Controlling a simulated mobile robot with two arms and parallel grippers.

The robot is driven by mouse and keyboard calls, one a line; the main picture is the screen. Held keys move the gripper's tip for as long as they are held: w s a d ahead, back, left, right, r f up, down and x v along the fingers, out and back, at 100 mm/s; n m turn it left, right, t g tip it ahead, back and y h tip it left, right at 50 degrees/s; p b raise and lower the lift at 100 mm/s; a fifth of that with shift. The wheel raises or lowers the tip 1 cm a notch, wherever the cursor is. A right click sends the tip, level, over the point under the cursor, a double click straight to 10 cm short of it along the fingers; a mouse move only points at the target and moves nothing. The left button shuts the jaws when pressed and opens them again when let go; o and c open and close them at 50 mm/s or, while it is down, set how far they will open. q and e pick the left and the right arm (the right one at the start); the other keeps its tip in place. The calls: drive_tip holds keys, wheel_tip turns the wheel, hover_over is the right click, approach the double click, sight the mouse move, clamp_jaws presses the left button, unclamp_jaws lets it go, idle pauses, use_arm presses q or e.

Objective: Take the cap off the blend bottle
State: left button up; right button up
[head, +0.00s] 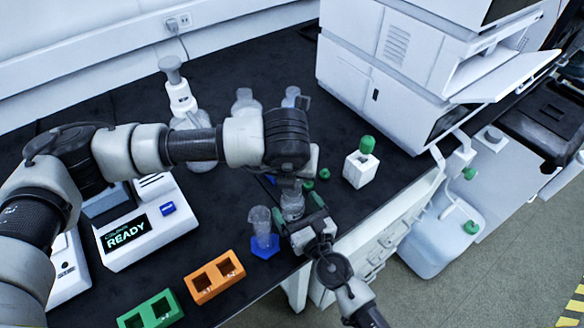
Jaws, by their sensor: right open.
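A small clear bottle (291,206) stands at the bench's front edge, between my two grippers; I take it to be the blend bottle, but no label can be read. My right gripper (299,212) comes from below, open, with its green-tipped fingers on either side of the bottle. Contact cannot be made out. My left gripper (291,182) is over the bottle's top, seen from above and behind its own wrist. Its fingers and the bottle's cap are mostly hidden. Loose green rings or caps (323,174) lie on the bench just to the right.
A green-capped bottle (366,146) sits in a white holder (360,171). A clear cylinder with a blue base (264,246), an orange rack (214,276) and a green rack (151,312) stand near the front edge. A white instrument stack (375,75) blocks the back right.

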use_arm(q)
drive_tip(key=shift+f+b, duration=0.9)
use_arm(e)
drive_tip(key=v, duration=1.1)
